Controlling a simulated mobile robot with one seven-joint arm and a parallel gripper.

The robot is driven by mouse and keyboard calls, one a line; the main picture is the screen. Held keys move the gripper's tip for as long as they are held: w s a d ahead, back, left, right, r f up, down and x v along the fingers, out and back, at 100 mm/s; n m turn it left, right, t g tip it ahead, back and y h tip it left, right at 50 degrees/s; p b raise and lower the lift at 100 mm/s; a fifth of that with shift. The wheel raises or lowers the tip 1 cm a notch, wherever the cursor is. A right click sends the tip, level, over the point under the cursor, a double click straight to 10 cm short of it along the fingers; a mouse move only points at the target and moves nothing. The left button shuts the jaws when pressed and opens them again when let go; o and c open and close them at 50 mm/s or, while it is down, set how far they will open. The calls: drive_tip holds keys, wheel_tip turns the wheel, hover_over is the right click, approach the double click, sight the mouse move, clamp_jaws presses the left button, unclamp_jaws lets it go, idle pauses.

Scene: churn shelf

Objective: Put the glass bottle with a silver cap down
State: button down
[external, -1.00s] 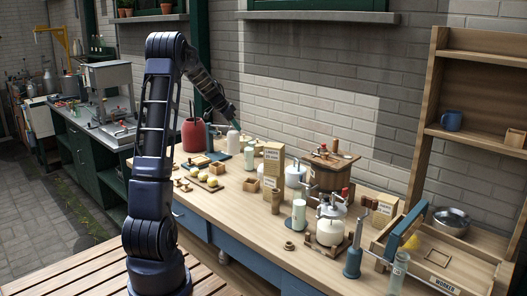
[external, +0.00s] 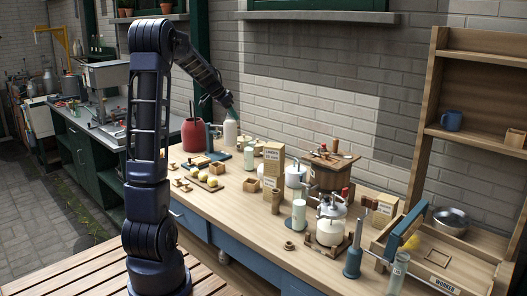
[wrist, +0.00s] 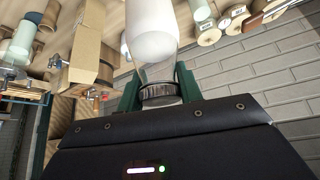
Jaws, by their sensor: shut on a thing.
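The glass bottle with a silver cap (external: 230,133) looks milky white and hangs upright below my gripper (external: 231,110) at the far left part of the wooden bench (external: 205,235). My gripper's green fingers are shut around its neck and cap. In the wrist view the white bottle body (wrist: 151,32) points away from my gripper (wrist: 158,92), with the ridged metallic cap between the fingers. The bottle seems to be a little above the bench; its base is partly hard to judge in the external view.
A red pot (external: 193,134) stands just left of the bottle. A tall cardboard box (external: 272,167), a wooden churn (external: 329,172) and a glass jar (external: 330,222) crowd the middle.

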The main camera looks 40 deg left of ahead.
drive_tip(key=s+d+n, duration=0.1)
drive_tip(key=s+d, duration=0.8)
drive_tip(key=s, duration=0.3)
wheel_tip(320, 180, down, 21)
drive_tip(key=shift+a+y, duration=0.15)
drive_tip(key=shift+y, duration=0.25)
drive_tip(key=c, duration=0.9)
unclamp_jaws()
drive_tip(key=shift+c, duration=0.2)
